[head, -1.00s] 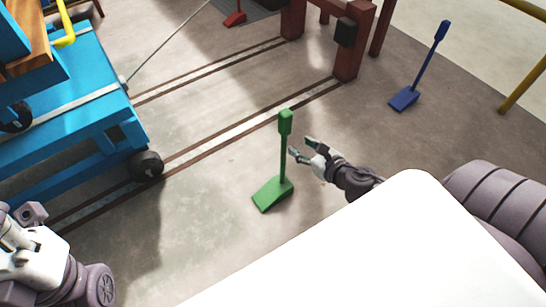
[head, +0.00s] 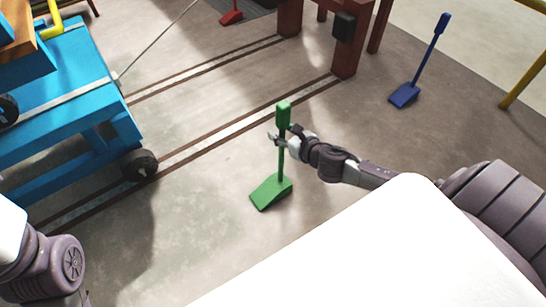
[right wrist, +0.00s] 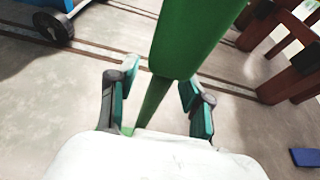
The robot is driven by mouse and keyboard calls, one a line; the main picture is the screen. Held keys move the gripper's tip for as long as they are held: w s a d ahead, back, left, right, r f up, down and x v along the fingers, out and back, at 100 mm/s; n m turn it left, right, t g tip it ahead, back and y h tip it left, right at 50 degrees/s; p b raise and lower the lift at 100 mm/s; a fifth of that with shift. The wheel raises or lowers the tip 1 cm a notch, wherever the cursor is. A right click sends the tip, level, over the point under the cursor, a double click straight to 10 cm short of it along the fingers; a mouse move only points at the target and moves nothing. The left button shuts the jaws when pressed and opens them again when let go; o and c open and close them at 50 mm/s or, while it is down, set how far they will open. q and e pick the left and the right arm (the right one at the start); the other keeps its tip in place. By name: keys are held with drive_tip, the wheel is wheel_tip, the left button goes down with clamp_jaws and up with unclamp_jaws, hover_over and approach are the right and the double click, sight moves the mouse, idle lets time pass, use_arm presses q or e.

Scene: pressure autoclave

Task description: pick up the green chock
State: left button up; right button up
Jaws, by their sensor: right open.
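The green chock (head: 271,192) stands on the floor in the middle of the head view, with its wedge down and its handle upright. Its thicker green grip (head: 284,114) is at the top of the handle. My right gripper (head: 279,137) is at the handle, just below the grip. In the right wrist view the handle (right wrist: 155,103) runs between the two open fingers of my right gripper (right wrist: 160,98), with a gap on each side. My left arm shows at the lower left of the head view, but its gripper is out of the picture.
A blue wheeled cart (head: 70,110) stands at the left, beside floor rails (head: 215,123). A blue chock (head: 404,95) stands at the upper right and a red chock (head: 231,17) at the top. A dark red frame (head: 350,45) stands behind. Floor around the green chock is clear.

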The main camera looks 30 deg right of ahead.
clamp_jaws()
drive_tip(key=shift+r, duration=0.15)
idle(0.4)
